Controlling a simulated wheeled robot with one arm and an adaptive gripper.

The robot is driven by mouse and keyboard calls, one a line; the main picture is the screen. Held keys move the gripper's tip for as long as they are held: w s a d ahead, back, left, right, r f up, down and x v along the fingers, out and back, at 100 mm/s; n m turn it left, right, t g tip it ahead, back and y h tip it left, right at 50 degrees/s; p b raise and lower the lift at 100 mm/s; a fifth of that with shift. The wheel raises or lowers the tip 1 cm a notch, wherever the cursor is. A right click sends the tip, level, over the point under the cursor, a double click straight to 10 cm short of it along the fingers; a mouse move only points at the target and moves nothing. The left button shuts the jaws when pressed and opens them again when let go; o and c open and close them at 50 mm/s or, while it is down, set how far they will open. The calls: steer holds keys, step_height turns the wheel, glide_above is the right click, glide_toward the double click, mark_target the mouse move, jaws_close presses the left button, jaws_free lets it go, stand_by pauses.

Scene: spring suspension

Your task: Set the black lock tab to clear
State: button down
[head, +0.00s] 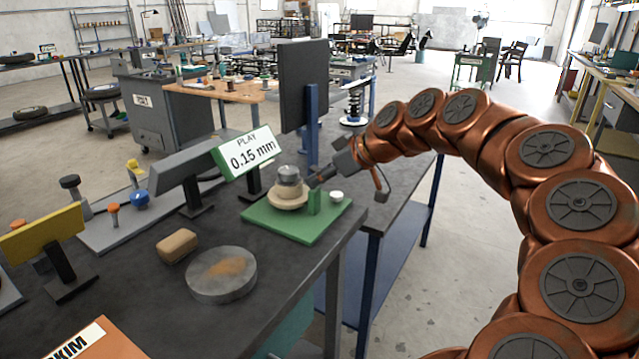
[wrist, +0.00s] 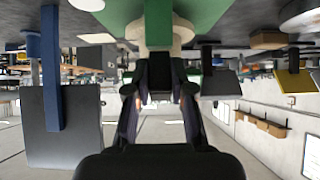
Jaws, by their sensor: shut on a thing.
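My gripper (head: 320,177) reaches in from the right, beside a fixture on a green base plate (head: 312,228). A grey metal cylinder (head: 289,177) stands there on a pale round disc (head: 288,197), with an upright green block (head: 314,201) at its right. In the wrist view, which is upside down, the fingers (wrist: 160,72) are drawn in close to the green block (wrist: 158,22) and the pale disc (wrist: 183,32). The jaws are shut on a small piece, apparently the black lock tab. The fingers mostly hide it, so its setting cannot be read.
A display (head: 246,153) reads "PLAY 0.15 mm". A dark monitor (head: 304,85) stands behind the fixture on a blue post. A small white knob (head: 337,196) sits at the plate's right. A round metal disc (head: 222,274) and a tan block (head: 177,245) lie at the left.

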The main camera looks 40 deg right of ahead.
stand_by(0.4)
steer(key=c, duration=1)
jaws_free()
steer(key=v, duration=1.2)
steer(key=shift+d+f, duration=0.1)
steer(key=shift+f, duration=0.05)
